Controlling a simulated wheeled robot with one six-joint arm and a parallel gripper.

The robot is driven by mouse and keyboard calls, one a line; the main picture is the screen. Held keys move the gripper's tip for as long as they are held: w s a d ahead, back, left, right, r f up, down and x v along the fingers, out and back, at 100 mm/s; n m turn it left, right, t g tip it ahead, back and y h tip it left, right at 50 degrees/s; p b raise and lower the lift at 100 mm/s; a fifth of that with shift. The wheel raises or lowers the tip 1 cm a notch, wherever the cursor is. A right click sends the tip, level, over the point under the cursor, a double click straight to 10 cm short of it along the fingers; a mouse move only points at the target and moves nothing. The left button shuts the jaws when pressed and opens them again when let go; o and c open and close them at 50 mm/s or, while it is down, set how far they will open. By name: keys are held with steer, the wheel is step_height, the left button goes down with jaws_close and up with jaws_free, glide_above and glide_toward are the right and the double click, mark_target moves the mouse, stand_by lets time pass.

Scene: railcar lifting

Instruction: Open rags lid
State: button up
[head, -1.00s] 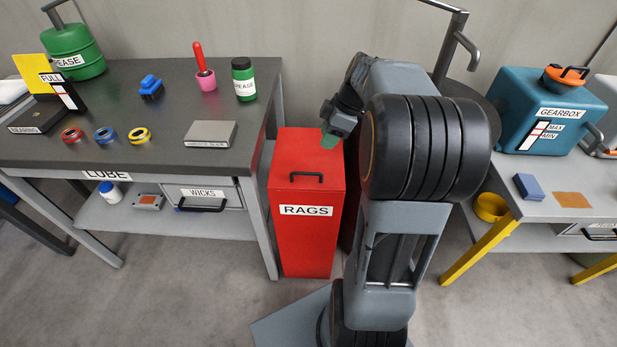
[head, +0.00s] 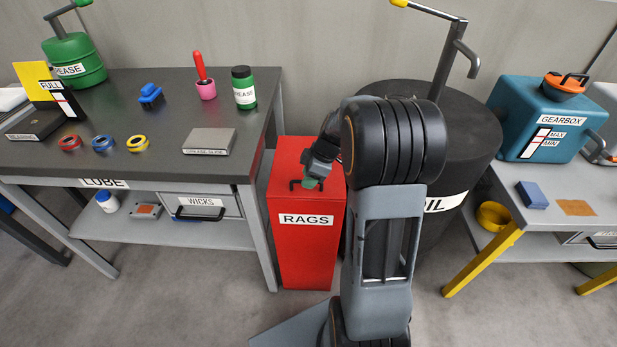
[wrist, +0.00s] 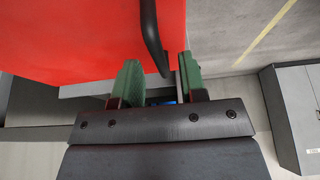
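The red rags bin (head: 305,250) stands between the two tables, with a RAGS label on its front. Its red lid (head: 287,155) looks flat and shut. A dark bar handle (head: 294,185) is on the lid near the front edge, partly hidden by my gripper (head: 311,184) in the head view. In the wrist view my gripper (wrist: 160,82) has its two green fingers apart. The handle (wrist: 152,38) reaches into the gap between them, nearer the right finger. The lid (wrist: 80,35) fills the upper left there. I cannot tell whether a finger touches the handle.
The grey LUBE table (head: 110,170) stands close at the bin's left, with a drawer labelled WICKS (head: 200,204). A dark oil drum (head: 470,140) is behind my arm to the right. A table with a blue gearbox (head: 548,118) is farther right. Floor in front is clear.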

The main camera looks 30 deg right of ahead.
steer(key=shift+f, duration=0.1)
steer(key=shift+c, duration=0.2)
jaws_close()
stand_by(0.4)
